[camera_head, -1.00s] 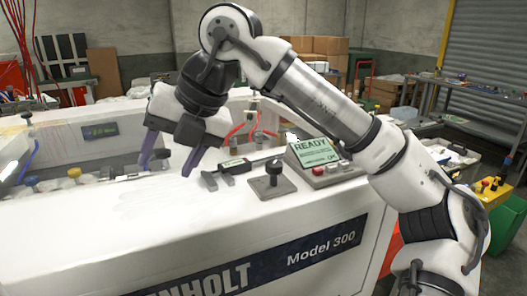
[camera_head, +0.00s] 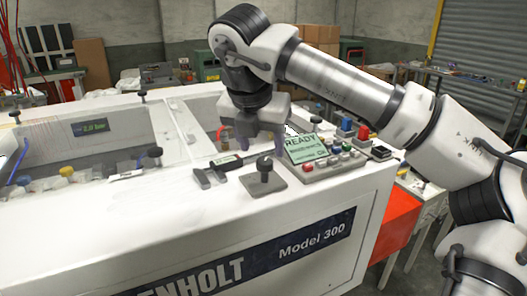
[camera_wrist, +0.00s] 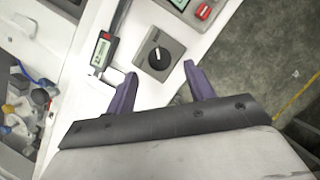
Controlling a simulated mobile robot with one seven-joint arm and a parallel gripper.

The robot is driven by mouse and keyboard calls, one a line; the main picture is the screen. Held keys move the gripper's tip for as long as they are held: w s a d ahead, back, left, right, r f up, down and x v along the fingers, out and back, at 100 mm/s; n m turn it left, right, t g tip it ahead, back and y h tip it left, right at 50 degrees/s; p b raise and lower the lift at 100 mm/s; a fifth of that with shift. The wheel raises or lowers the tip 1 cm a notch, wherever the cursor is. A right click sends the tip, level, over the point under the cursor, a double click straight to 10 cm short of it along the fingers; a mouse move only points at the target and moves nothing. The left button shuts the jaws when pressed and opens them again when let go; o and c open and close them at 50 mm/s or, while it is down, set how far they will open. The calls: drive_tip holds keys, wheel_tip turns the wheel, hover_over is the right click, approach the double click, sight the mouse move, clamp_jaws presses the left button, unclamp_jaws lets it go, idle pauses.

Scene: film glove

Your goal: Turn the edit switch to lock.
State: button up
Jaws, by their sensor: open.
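The edit switch (camera_head: 264,164) is a black rotary knob on a square grey plate (camera_head: 277,184) near the front edge of the white machine top. In the wrist view the knob (camera_wrist: 159,57) is seen from above, with a white pointer mark on it. My gripper (camera_head: 262,148) is open and empty, with its purple fingers pointing down close to the knob. In the wrist view the fingertips (camera_wrist: 159,71) are spread on either side of the knob's direction. No contact can be made out. Any lettering around the knob is too small to read.
A black digital caliper (camera_head: 217,170) lies left of the knob, close to the left finger in the wrist view. A console with a green READY screen (camera_head: 304,146) and several buttons stands to the right. Bottles and caps sit in the machine's recess at left.

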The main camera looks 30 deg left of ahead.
sight(265, 162)
drive_tip(key=shift+p+x, duration=0.5)
drive_tip(key=shift+x, duration=1.7)
drive_tip(key=shift+c, duration=0.2)
drive_tip(key=c, duration=0.9)
